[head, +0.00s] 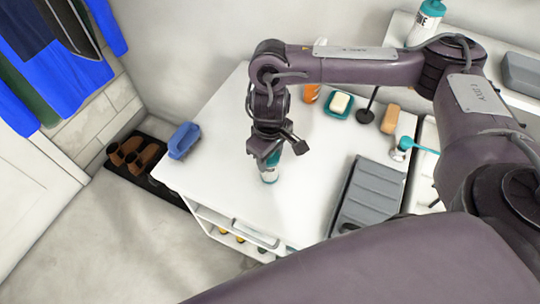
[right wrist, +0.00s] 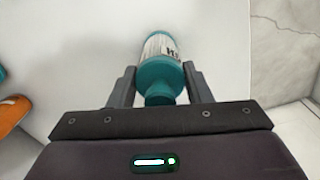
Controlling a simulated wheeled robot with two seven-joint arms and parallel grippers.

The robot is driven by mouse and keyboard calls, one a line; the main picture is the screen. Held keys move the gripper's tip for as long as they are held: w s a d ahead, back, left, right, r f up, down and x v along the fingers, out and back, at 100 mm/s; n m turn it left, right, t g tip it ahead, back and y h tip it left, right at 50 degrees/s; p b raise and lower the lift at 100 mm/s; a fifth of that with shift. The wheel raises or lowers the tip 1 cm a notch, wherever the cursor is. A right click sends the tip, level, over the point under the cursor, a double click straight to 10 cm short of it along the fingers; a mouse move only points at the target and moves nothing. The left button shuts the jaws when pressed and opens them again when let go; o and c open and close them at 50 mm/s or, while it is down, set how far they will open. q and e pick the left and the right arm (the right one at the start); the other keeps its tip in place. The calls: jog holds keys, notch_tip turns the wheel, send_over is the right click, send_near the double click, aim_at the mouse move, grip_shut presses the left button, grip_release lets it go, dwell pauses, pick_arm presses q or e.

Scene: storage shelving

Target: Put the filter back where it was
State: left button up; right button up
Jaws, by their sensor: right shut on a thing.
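My right gripper (head: 270,158) is shut on a teal and white bottle (head: 269,174) over the front left part of the white counter (head: 225,135). In the right wrist view the bottle (right wrist: 158,75) sits between the two fingers (right wrist: 160,88), its teal cap toward me and dark letters on its white label. I cannot tell whether its base touches the counter. No thing here is plainly marked as a filter. My left gripper is not in view.
A grey ribbed tray (head: 362,197) lies to the right. A blue brush (head: 184,140) is at the left edge. A soap dish (head: 339,106), an orange bottle (head: 311,93) and a brown block (head: 389,119) stand at the back. Another teal and white bottle (head: 425,24) stands on the shelf.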

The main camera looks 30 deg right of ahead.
jog(key=o, duration=1.1)
jog(key=shift+f, duration=0.1)
jog(key=shift+c, duration=0.2)
